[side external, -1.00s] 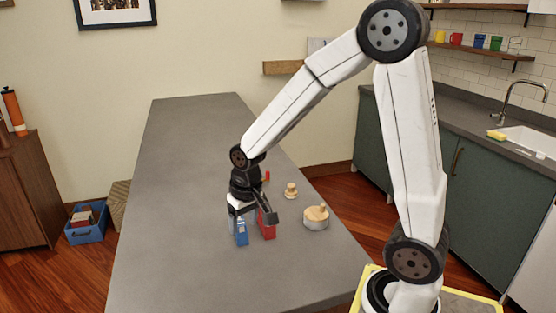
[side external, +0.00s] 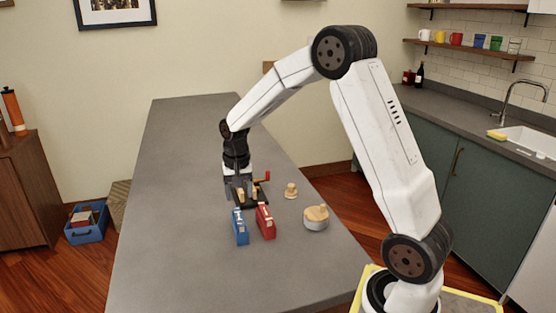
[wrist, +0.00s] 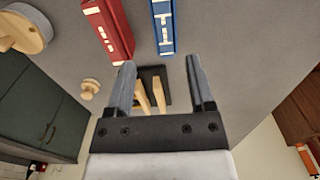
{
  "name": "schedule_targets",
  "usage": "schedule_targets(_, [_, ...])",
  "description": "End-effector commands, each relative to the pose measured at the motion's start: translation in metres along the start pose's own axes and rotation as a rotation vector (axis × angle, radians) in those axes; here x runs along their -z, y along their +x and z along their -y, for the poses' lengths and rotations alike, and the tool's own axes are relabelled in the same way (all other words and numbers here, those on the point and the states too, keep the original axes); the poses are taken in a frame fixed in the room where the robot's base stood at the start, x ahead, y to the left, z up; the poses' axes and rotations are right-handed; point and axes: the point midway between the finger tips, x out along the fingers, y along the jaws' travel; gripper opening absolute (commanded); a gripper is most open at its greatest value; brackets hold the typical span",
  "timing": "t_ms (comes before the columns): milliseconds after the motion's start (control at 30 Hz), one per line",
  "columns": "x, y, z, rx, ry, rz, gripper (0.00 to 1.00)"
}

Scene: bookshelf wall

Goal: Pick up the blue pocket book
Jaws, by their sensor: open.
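The blue pocket book (side external: 241,228) stands on the grey table, with white markings on its upper side. It also shows at the top of the wrist view (wrist: 163,25). A red book (side external: 265,222) stands just to its right in the side view, with a narrow gap between them. My gripper (side external: 241,192) is open and empty, behind the blue book in the side view and apart from it. In the wrist view its two fingers (wrist: 160,66) are spread, with a black base bearing pale wooden posts (wrist: 153,92) seen between them.
A round grey container with a wooden lid (side external: 316,217) and a small wooden knob-shaped piece (side external: 291,190) stand right of the books. A red-handled part (side external: 263,177) shows beside my gripper. The table's left side and front (side external: 170,240) are clear.

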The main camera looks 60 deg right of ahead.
Motion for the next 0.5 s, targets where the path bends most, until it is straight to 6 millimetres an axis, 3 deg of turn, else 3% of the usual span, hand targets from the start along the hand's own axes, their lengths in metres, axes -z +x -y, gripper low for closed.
schedule_targets(500, [-0.002,0.022,0.002,-0.001,-0.002,0.001,0.69])
